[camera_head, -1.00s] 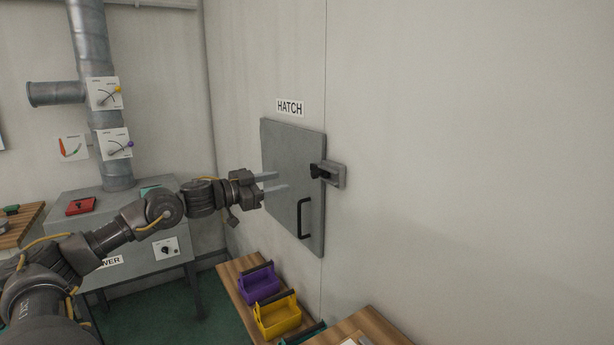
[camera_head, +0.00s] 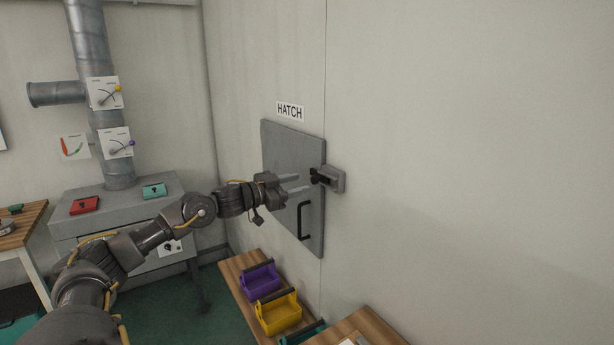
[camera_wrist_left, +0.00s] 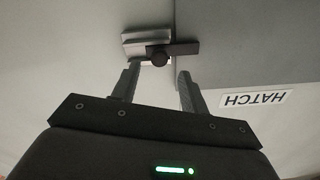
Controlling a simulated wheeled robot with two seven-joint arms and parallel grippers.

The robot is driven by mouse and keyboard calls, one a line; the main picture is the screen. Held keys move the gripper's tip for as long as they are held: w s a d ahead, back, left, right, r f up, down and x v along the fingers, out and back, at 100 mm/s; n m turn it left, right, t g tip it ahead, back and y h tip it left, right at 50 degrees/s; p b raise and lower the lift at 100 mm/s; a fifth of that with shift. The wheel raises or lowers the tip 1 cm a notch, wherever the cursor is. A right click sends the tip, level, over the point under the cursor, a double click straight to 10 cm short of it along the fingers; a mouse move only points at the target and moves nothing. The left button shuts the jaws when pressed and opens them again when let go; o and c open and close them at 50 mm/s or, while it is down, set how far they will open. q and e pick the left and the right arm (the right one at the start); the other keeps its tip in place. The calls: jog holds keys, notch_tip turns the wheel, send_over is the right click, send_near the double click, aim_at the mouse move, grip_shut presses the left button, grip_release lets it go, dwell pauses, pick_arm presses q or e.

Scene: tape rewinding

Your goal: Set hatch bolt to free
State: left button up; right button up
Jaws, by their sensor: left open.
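The grey hatch (camera_head: 285,165) is a square panel on the wall, flush with it as far as I can see, under a HATCH label (camera_head: 290,111). Its black bolt (camera_head: 320,176) lies at the right edge, reaching into a grey keeper block (camera_head: 337,180) on the wall. My left gripper (camera_head: 305,184) is open and empty, its fingers pointing at the bolt, just short of it. In the left wrist view the bolt's dark bar and round knob (camera_wrist_left: 159,56) show ahead, between the two fingertips (camera_wrist_left: 158,72). My right gripper is not in view.
A black hatch handle (camera_head: 304,220) is below the bolt. Purple (camera_head: 260,280) and yellow (camera_head: 279,312) caddies stand on a wooden bench below. A grey cabinet (camera_head: 125,208) with red and teal items on top is at the left. The wall to the right is bare.

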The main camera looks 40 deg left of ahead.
aim_at(312, 180)
pick_arm(q)
jog(key=p+x, duration=0.1)
jog(key=x, duration=0.2)
jog(key=shift+r, duration=0.15)
jog(key=shift+w+d+p, duration=0.2)
jog(key=shift+w+p, duration=0.1)
jog(key=shift+w, duration=0.25)
jog(key=shift+c, duration=0.2)
grip_shut()
